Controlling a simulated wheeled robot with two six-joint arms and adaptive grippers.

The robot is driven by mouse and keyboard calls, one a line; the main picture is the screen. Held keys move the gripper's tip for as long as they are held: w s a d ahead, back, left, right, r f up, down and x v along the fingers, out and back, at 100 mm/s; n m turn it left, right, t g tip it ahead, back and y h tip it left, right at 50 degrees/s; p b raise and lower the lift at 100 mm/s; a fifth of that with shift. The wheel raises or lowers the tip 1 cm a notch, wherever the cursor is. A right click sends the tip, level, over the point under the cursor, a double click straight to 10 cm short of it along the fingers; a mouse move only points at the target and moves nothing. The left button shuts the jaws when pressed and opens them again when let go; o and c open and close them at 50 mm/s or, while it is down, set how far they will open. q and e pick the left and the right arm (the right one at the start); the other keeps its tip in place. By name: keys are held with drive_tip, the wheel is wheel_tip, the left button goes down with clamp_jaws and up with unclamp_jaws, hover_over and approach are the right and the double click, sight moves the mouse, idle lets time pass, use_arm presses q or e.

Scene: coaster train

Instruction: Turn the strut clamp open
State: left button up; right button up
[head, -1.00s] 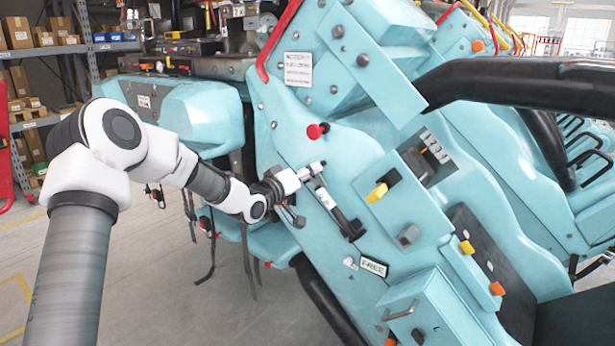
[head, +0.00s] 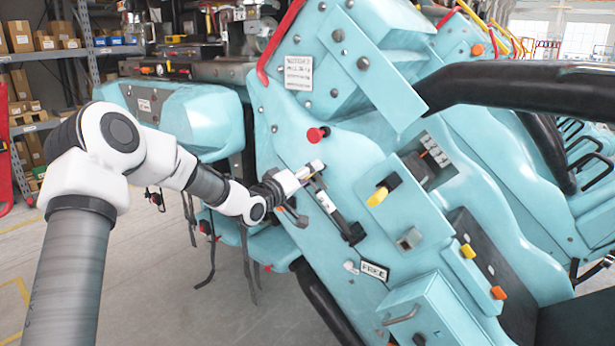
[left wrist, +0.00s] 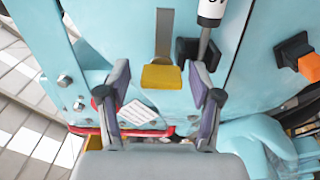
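A flat grey metal lever (left wrist: 164,35) with a yellow end pad (left wrist: 162,77) lies on the turquoise panel in the left wrist view; it looks like the clamp's handle. A black block (left wrist: 197,52) sits right beside it, on the rod of a white-bodied strut (left wrist: 212,10). In the head view the black-and-white strut (head: 328,203) slants down the panel. My left gripper (head: 297,188) is at the strut's upper end. In the left wrist view its fingers (left wrist: 160,82) stand apart on either side of the yellow pad, with gaps visible. My right gripper is out of view.
A red knob (head: 317,134) sticks out above the strut. A yellow-tipped lever (head: 382,191) and a label plate (head: 374,271) are to the right and below. A thick black bar (head: 520,85) crosses the upper right. Open floor lies at left.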

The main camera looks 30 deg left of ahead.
use_arm(q)
drive_tip(key=shift+f, duration=0.1)
drive_tip(key=s, duration=1.2)
drive_tip(key=shift+a, duration=0.4)
drive_tip(key=shift+f, duration=0.1)
